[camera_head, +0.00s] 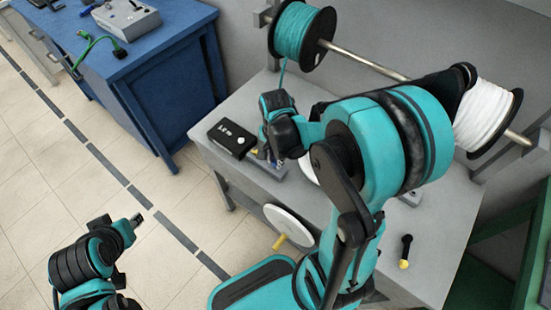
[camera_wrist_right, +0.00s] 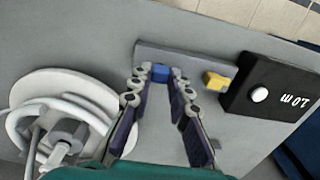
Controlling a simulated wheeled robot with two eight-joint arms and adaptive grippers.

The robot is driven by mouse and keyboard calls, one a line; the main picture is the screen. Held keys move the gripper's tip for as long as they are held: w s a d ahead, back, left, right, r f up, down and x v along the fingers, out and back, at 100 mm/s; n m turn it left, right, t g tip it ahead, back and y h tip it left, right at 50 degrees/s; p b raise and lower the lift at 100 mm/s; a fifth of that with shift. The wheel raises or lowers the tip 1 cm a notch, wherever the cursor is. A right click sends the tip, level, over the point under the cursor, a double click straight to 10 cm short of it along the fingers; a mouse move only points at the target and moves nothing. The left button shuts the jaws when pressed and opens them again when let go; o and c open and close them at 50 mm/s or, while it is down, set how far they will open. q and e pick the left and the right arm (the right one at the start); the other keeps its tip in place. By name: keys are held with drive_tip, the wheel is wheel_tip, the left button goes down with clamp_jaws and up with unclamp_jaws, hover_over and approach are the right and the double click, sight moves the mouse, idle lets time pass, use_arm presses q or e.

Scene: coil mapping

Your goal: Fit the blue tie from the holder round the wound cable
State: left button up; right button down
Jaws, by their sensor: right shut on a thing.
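The grey holder (camera_wrist_right: 205,62) lies on the grey table, with the blue tie (camera_wrist_right: 160,72) and a yellow tie (camera_wrist_right: 216,81) at it. My right gripper (camera_wrist_right: 160,78) is shut on the blue tie, which still sits at the holder. In the head view my right gripper (camera_head: 272,158) is mostly hidden by its own arm. The white wound cable (camera_wrist_right: 85,97) lies in loops around a grey hub, left of the gripper in the wrist view. My left gripper (camera_head: 137,222) is over the floor at lower left, away from the table; its finger opening is unclear.
A black box marked 1.0 m (camera_wrist_right: 265,93) stands beside the holder. A white crank wheel (camera_head: 290,224) is at the table's front edge. A teal spool (camera_head: 303,37) and a white spool (camera_head: 485,115) hang on a rod behind. A black-and-yellow tool (camera_head: 405,250) lies at right.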

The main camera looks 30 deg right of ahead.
sight(275, 162)
use_arm(q)
drive_tip(key=shift+r, duration=0.3)
use_arm(e)
drive_tip(key=shift+r, duration=0.35)
